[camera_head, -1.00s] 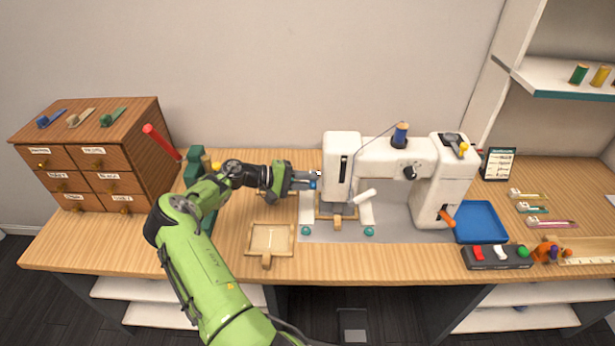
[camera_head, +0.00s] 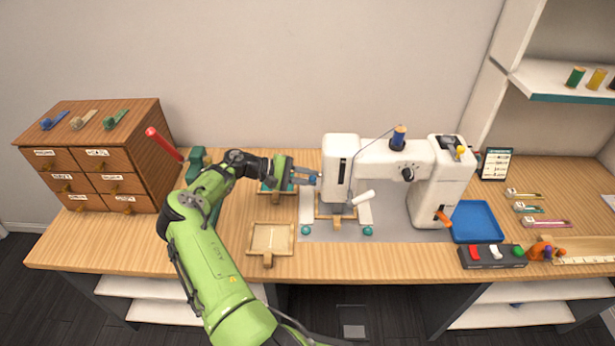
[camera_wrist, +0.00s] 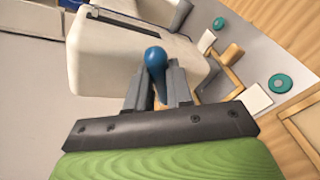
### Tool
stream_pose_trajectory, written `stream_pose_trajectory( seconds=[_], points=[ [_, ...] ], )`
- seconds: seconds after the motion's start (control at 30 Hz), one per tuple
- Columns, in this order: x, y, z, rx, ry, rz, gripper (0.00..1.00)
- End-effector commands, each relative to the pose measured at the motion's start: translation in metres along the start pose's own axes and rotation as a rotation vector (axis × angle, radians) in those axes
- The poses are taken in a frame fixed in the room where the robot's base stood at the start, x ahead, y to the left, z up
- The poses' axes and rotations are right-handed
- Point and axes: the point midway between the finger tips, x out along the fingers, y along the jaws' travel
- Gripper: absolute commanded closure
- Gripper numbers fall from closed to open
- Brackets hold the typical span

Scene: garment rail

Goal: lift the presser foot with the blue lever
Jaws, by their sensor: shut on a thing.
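The white sewing machine (camera_head: 380,165) stands on a grey mat. The blue lever's knob (camera_head: 313,179) sticks out at the left side of its head. My gripper (camera_head: 308,177) reaches in from the left and is shut on the blue lever. In the wrist view the blue knob (camera_wrist: 155,58) sits between the two fingertips (camera_wrist: 157,85), in front of the white machine head (camera_wrist: 125,55). The presser foot under the head is too small to make out, so its height cannot be told. A wooden hoop (camera_head: 322,216) lies at the machine's base below the head.
A wooden frame (camera_head: 254,250) lies in front of my gripper, and a teal-lined tray (camera_head: 266,189) lies behind it. A red rod (camera_head: 163,143) slants up beside the drawer cabinet (camera_head: 90,178). A blue tray (camera_head: 476,240) is right of the machine.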

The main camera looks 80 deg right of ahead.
Motion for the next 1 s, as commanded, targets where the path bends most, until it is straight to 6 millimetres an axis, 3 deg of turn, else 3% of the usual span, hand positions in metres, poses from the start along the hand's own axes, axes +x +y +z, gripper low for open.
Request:
stream_pose_trajectory(
  seconds=[0.03,0.07,0.2,0.57,0.67,1.0],
  points=[
    [-0.001,0.001,0.000,-0.003,0.002,0.002,1.00],
    [-0.001,0.001,0.000,-0.003,0.002,0.002,0.76],
    [-0.001,0.001,0.000,-0.002,0.002,0.002,0.55],
    [-0.008,0.001,0.000,0.000,0.002,0.002,0.54],
    [-0.029,0.001,-0.001,0.000,0.006,0.005,0.54],
    [-0.125,0.001,-0.001,0.001,0.006,0.006,0.54]
  ],
)
